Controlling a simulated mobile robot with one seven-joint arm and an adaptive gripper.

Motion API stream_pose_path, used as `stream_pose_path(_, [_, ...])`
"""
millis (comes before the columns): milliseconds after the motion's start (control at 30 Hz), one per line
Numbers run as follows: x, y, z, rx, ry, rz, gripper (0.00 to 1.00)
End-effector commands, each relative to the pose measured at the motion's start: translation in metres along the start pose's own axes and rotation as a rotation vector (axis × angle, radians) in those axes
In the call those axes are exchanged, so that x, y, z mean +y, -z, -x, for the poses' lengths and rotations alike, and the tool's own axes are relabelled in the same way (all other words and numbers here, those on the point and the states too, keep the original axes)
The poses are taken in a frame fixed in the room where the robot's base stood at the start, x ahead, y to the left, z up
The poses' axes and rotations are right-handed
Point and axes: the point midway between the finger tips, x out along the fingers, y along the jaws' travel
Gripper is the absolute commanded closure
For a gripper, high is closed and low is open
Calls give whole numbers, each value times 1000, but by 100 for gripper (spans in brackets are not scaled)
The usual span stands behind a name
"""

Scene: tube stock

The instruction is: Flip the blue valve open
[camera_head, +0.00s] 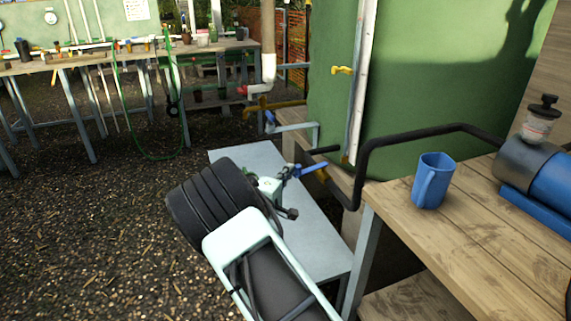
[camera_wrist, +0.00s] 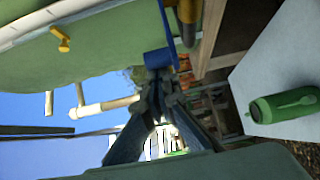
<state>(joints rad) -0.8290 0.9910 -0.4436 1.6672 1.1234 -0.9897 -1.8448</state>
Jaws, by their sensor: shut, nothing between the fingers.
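The blue valve handle (camera_head: 312,168) sticks out low beside the large green tank, just right of my gripper in the head view. In the wrist view the blue handle (camera_wrist: 158,58) lies right beyond my fingertips, with a narrow blue bar rising from it. My gripper (camera_head: 292,174) is shut with nothing between its fingers. In the wrist view my gripper (camera_wrist: 159,80) has its tips touching or very close to the blue handle; I cannot tell which. The valve body is mostly hidden.
The green tank (camera_head: 420,90) and a dark bent pipe (camera_head: 420,135) stand close by. A blue mug (camera_head: 431,181) sits on the wooden bench (camera_head: 480,240) at right. A grey low table (camera_head: 320,235) lies under my arm. A green container (camera_wrist: 285,106) shows in the wrist view.

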Motion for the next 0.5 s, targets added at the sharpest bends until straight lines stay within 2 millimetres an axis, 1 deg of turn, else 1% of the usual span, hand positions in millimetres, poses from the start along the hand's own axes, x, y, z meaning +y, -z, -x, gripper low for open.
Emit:
stream_pose_path(67, [2,-10,4,5,2,4,100])
stream_pose_path(100, [2,-14,6,36,2,7,100])
stream_pose_path(433, [0,-45,18,265,2,5,100])
stream_pose_path(500, [0,-48,20,269,1,2,100])
